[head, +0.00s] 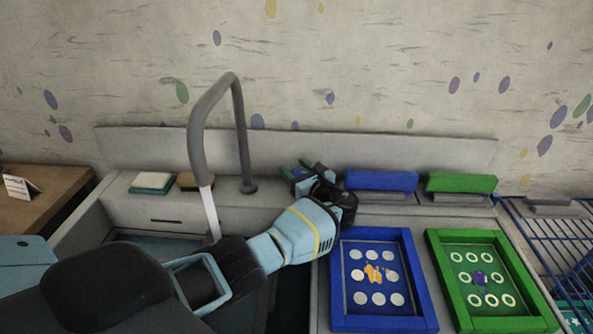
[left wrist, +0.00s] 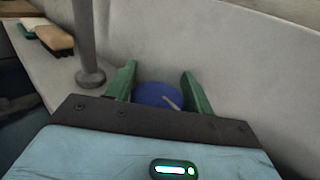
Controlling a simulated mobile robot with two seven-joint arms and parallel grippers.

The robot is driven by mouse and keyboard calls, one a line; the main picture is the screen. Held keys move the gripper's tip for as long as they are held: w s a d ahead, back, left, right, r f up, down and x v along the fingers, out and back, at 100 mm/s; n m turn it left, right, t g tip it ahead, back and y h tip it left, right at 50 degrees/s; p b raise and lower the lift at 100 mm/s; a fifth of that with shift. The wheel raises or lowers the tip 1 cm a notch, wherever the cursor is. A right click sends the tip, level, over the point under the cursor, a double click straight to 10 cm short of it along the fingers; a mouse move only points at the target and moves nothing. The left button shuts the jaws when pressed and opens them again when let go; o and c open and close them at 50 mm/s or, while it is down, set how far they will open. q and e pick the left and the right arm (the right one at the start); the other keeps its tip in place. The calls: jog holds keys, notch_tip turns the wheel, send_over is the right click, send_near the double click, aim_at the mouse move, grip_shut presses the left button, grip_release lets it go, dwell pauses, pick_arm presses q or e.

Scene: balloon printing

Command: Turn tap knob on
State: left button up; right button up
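The grey tap (head: 240,130) arches up from the counter behind the sink. A pale straight length (head: 210,212) hangs below its spout; I cannot tell surely that it is water. In the left wrist view the tap's foot (left wrist: 90,77) stands left of my gripper. A round blue knob (left wrist: 155,95) with a pale pointer mark sits between the green fingers of my left gripper (left wrist: 160,78). The fingers are parted on either side of it; contact is unclear. In the head view my left gripper (head: 299,169) is right of the tap and mostly hides the knob. My right gripper is out of view.
A blue tray (head: 335,285) and a green tray (head: 445,285) lie right of my arm. Blue (head: 381,181) and green (head: 461,183) blocks stand behind them. A brush (head: 189,181) and a sponge-like block (head: 152,182) lie left of the tap. A blue rack (head: 556,235) is far right.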

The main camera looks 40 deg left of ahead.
pick_arm(q)
jog(key=shift+o, duration=0.3)
jog(key=shift+d, duration=0.15)
jog(key=v, duration=0.7)
jog(key=shift+s+d+p, duration=0.15)
jog(key=shift+d+p, duration=0.1)
jog(key=shift+p, duration=0.15)
